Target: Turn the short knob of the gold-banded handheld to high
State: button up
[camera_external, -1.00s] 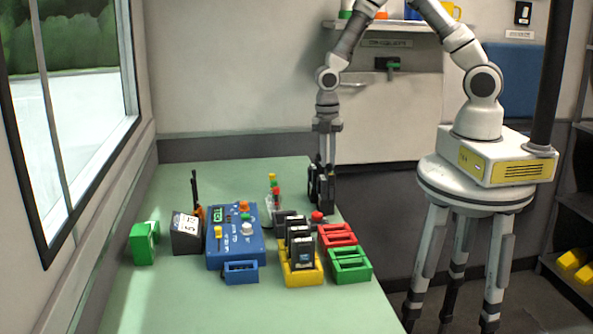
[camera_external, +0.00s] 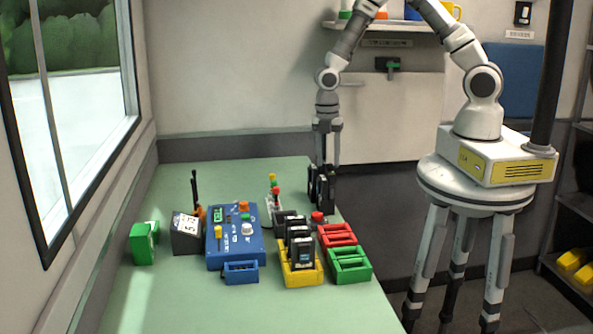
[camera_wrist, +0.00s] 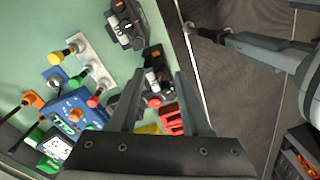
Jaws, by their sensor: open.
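Two black handhelds stand close together at the table's far right edge, one (camera_external: 313,178) slightly left of the other (camera_external: 326,190). In the wrist view one handheld (camera_wrist: 128,24) is at the top, beyond my left finger. My gripper (camera_external: 329,162) points down just above the handhelds. In the wrist view my gripper (camera_wrist: 160,75) is open, with nothing clearly held; contact with a knob cannot be made out.
A blue console (camera_external: 236,258) with coloured knobs sits mid-table. Left of it are a dark display box (camera_external: 186,240) and a green box (camera_external: 142,249). A yellow rack (camera_external: 301,280) holds several black handhelds beside red (camera_external: 338,235) and green (camera_external: 350,265) trays. The near table is clear.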

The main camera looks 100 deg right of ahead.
notch_tip(320, 180, up, 17)
jog(key=shift+w+d+r+p, duration=0.15)
jog(key=shift+w+p, duration=0.15)
jog(key=shift+p, duration=0.1)
jog(key=f+n, duration=0.3)
jog(key=f, duration=0.2)
jog(key=f+n, duration=0.4)
jog(key=f, duration=0.2)
jog(key=f+n+b, duration=0.1)
jog(key=f+n, duration=0.2)
jog(key=f, duration=0.3)
jog(key=shift+s+a+f+n, duration=0.25)
jog(key=shift+s+n, duration=0.1)
jog(key=shift+n, duration=0.05)
grip_shut()
